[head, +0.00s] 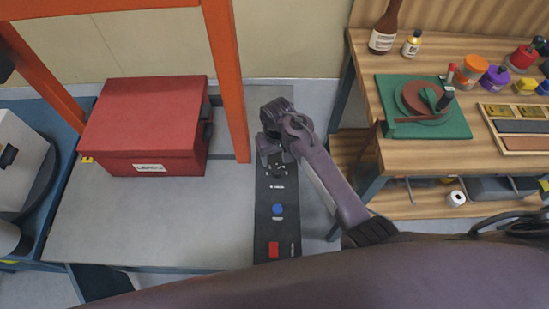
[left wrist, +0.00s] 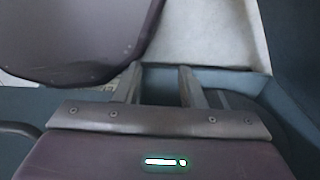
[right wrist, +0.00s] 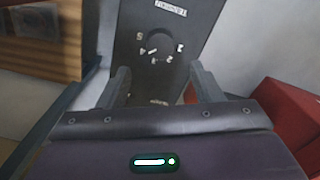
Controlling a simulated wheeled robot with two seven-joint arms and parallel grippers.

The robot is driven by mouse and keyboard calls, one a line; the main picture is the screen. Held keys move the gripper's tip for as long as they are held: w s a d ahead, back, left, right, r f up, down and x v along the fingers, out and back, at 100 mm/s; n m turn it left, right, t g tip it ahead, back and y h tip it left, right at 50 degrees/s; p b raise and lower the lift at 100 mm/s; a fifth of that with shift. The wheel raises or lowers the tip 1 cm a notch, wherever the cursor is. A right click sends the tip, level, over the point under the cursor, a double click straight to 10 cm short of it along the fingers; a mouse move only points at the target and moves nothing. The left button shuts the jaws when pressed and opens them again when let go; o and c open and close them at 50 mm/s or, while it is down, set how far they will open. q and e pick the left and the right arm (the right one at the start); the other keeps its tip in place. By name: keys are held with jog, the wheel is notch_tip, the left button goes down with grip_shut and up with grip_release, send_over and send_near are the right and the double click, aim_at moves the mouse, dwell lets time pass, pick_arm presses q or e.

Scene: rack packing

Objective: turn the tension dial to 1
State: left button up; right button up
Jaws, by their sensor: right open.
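The tension dial (right wrist: 160,45) is a dark round dial on the black panel (right wrist: 205,15), with white numerals around it, in the right wrist view. A short white mark shows at its left, near the 4; whether this is the pointer I cannot tell for sure. My right gripper (right wrist: 160,76) is open and empty, its fingers apart on either side of the panel's line, short of the dial in the picture. In the head view the right gripper (head: 272,145) hangs over the far part of the panel and hides some of it. My left gripper (left wrist: 158,82) is open and empty.
The panel also bears a blue button (head: 277,210) and a red switch (head: 273,249). A red lidded box (head: 145,130) stands on the grey surface to the left, near an orange upright (head: 228,80). A wooden workbench (head: 430,165) with jars stands right.

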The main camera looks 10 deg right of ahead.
aim_at(277, 170)
jog(key=f, duration=0.6)
jog(key=shift+s+f, duration=0.3)
jog(key=shift+f, duration=0.2)
jog(key=c, duration=1)
pick_arm(q)
jog(key=shift+s+f, duration=0.15)
jog(key=shift+s, duration=0.35)
